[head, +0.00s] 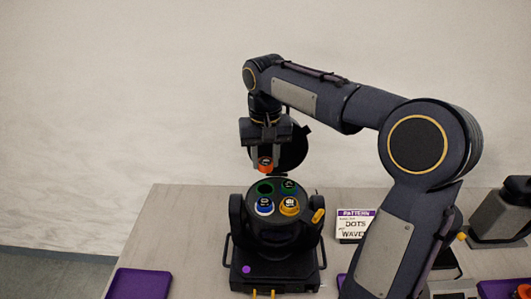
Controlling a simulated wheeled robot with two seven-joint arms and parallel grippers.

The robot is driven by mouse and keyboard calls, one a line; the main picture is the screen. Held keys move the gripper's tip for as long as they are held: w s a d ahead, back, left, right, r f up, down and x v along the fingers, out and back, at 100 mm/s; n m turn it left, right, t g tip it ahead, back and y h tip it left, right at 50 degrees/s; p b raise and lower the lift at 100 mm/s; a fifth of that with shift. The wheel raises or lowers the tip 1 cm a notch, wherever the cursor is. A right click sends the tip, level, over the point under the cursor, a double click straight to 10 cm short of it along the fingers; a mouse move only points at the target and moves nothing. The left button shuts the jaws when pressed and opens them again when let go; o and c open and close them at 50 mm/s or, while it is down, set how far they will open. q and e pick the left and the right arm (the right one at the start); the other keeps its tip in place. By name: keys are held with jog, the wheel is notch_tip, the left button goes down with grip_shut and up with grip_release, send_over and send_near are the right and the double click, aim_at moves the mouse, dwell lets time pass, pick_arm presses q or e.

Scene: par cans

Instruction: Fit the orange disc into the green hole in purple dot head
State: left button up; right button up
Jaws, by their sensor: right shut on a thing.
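The purple dot head (285,233) is a black lamp head on a black base with a purple dot on its front. Its round top face has several coloured holes. The green-rimmed hole (265,188) at the back left looks dark and empty. The hole at the back right, the blue one at the front left and the yellow one at the front right appear to hold discs. My right gripper (265,158) points down, shut on the orange disc (265,166), which it holds a little above the green hole. My left gripper is not in view.
A sign (355,226) reading PATTERN, DOTS, WAVES stands right of the head. A purple tray (139,284) lies at the front left, another (497,289) at the front right. A grey and black device (500,217) stands at the far right. The table left of the head is clear.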

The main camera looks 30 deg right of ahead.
jog(key=b, duration=0.5)
send_over(265, 190)
notch_tip(265, 190, down, 6)
jog(key=shift+r, duration=0.15)
jog(key=shift+p, duration=0.35)
jog(key=shift+f+b, duration=0.5)
jog(key=shift+f, duration=0.4)
dwell(0.4)
jog(key=o, duration=1)
jog(key=shift+o, duration=0.2)
jog(key=shift+r, duration=0.15)
notch_tip(265, 190, up, 6)
jog(key=shift+r, duration=0.15)
jog(key=shift+s+r, duration=0.1)
jog(key=shift+r, duration=0.55)
